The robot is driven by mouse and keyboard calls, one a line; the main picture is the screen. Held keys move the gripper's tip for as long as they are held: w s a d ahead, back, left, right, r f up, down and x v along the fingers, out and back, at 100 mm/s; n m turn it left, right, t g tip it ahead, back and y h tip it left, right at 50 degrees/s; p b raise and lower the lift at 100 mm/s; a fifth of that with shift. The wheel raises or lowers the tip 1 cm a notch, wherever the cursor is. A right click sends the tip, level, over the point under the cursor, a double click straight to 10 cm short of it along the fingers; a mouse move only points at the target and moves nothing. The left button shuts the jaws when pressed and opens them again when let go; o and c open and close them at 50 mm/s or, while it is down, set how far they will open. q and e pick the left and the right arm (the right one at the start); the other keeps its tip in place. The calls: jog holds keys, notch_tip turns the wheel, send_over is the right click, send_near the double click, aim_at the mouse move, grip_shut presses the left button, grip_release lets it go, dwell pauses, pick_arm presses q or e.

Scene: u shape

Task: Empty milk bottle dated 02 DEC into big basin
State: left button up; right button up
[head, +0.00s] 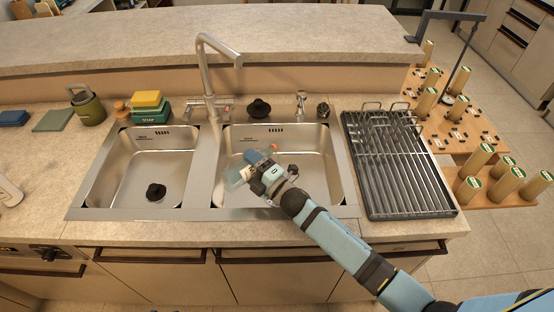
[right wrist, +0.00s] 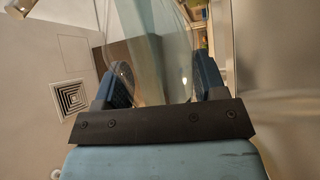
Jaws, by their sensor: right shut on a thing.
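My right gripper (head: 257,167) is over the big basin (head: 335,170), the right-hand basin of the sink. It is shut on a clear, pale bottle (head: 235,180), which lies tilted across the jaws. In the right wrist view the clear bottle (right wrist: 165,50) stands between the two blue finger pads. Its date cannot be read, and I cannot tell whether liquid is inside or coming out. A small orange piece (head: 274,147) shows just behind the gripper. My left gripper is not in view.
The smaller basin (head: 120,180) at left holds a black plug (head: 156,192). The tall faucet (head: 207,80) rises between the basins. A drying rack (head: 400,170) stands right of the sink. Soap and sponges (head: 150,108) sit behind the left basin. Wooden stands (head: 470,135) with several cylinders are at right.

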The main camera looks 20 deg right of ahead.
jog(key=shift+w+d+m+p, duration=0.1)
jog(key=shift+d+m+p, duration=0.1)
jog(key=shift+m, duration=0.35)
jog(key=shift+w+d+m+p, duration=0.1)
jog(key=shift+m+p, duration=0.1)
jog(key=shift+m, duration=0.35)
dwell(0.6)
